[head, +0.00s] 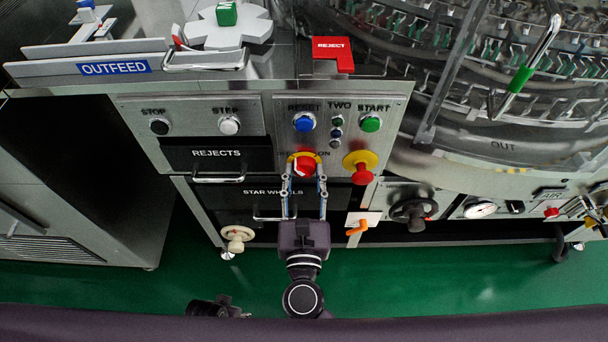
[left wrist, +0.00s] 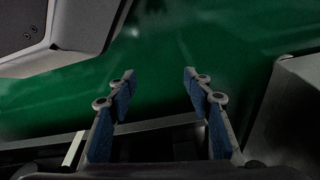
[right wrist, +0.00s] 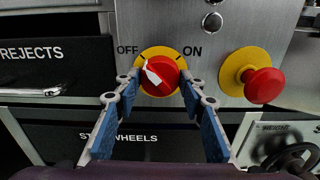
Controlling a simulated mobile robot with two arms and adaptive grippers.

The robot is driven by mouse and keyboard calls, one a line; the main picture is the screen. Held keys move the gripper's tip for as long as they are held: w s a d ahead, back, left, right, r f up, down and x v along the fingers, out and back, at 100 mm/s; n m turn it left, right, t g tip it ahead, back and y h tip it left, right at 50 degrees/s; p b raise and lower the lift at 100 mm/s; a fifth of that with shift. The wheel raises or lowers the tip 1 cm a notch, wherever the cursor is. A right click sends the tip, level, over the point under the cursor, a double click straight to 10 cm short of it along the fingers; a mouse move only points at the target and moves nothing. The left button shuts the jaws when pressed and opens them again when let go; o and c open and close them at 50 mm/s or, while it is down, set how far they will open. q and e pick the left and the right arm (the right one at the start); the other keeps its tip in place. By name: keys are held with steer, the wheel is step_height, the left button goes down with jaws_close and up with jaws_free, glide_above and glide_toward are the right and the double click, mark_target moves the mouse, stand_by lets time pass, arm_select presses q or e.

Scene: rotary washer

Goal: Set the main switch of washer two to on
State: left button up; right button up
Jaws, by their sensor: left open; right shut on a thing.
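The main switch is a red rotary knob (right wrist: 163,82) on a yellow round plate, between the labels OFF and ON on the panel marked TWO. Its white pointer tilts to the upper left, toward OFF. The knob also shows in the head view (head: 304,166). My right gripper (head: 305,178) is shut on the knob, with one fingertip at each side in the right wrist view (right wrist: 159,88). My left gripper (left wrist: 153,77) is open and empty above the green floor in the left wrist view.
A red mushroom button (head: 362,173) on a yellow plate sits just right of the switch. Blue RESET (head: 304,122) and green START (head: 371,122) buttons are above. The REJECTS drawer handle (head: 218,177) is to the left. An orange lever (head: 358,228) and a black handwheel (head: 414,213) are lower right.

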arm_select(q)
steer(key=shift+w+r, duration=0.1)
arm_select(e)
steer(key=m+b, duration=0.3)
steer(key=m, duration=0.4)
steer(key=shift+f, duration=0.2)
arm_select(q)
step_height(320, 180, up, 20)
steer(key=w+r+t+b, duration=0.1)
steer(key=w+b, duration=0.1)
steer(key=b, duration=0.1)
arm_select(e)
steer(key=m, duration=0.5)
steer(key=shift+m, duration=0.3)
steer(key=shift+m+b, duration=0.4)
steer(key=shift+b, duration=0.05)
steer(key=shift+m+b, duration=0.65)
steer(key=shift+m, duration=0.45)
steer(key=shift+r+m+b, duration=0.1)
steer(key=shift+m+b, duration=0.45)
steer(key=shift+m, duration=0.45)
arm_select(q)
steer(key=w+d+t+h, duration=0.1)
steer(key=w+t, duration=0.3)
steer(key=w, duration=0.4)
steer(key=shift+w+d+r+t, duration=0.3)
steer(key=shift+d, duration=0.5)
